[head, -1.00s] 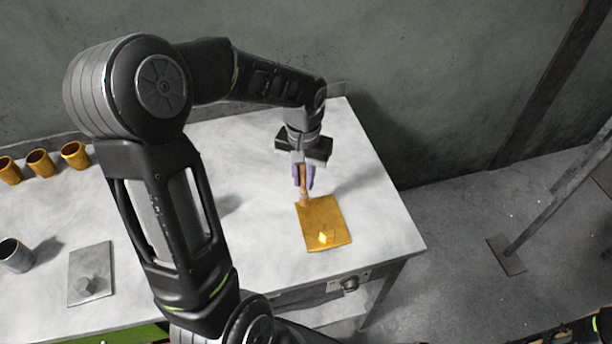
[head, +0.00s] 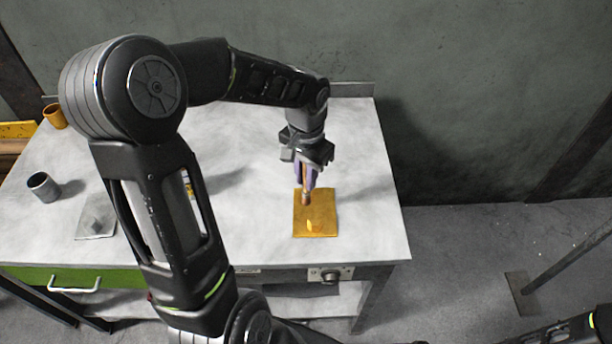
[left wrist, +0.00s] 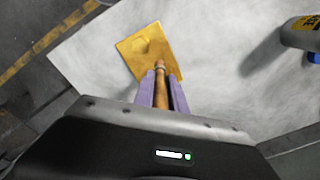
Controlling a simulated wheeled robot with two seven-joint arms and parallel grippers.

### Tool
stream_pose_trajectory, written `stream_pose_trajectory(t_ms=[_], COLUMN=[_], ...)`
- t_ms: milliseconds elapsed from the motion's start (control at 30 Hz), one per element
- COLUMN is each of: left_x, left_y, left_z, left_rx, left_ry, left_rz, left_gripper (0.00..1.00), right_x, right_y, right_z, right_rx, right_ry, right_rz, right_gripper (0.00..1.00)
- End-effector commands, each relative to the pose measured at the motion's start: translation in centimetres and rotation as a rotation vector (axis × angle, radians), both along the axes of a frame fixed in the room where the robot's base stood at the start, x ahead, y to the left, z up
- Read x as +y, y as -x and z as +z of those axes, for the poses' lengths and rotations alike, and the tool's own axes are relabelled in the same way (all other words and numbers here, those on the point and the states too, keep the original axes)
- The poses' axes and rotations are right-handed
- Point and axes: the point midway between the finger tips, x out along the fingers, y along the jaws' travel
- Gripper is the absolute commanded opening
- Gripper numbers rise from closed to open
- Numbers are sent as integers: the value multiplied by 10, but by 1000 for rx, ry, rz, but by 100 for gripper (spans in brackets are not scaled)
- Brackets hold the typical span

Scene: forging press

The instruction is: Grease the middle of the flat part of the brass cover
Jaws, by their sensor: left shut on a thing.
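The brass cover (head: 325,218) is a flat golden plate with a small raised knob on its near half, lying on the light table. It also shows in the left wrist view (left wrist: 140,62). My left gripper (head: 306,180), with purple fingers, is shut on a brush with a wooden handle (left wrist: 160,90) and points it downward. The brush's lower end (head: 305,197) is over the far part of the cover's flat face, left of its centre line. I cannot tell whether it touches the plate. My right gripper is not in view.
A grey plate with a knob (head: 97,222) and a grey cup (head: 43,187) stand on the table's left, with a brass cup (head: 55,116) behind. A bottle (left wrist: 302,34) shows in the left wrist view. The table around the cover is clear.

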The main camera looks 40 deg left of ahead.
Motion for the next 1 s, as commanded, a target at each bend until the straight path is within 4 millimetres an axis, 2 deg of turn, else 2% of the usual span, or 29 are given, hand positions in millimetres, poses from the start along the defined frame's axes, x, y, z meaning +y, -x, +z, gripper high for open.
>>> stream_pose_trajectory(t_ms=[400, 1000], left_x=[0, 0], left_y=[0, 0], left_z=[-26, -26], left_rx=[0, 0], left_ry=[0, 0], left_rz=[0, 1], left_gripper=[0, 0], right_x=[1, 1], right_y=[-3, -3], right_z=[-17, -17], right_rx=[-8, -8], right_ry=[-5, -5], right_rz=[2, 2], right_gripper=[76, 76])
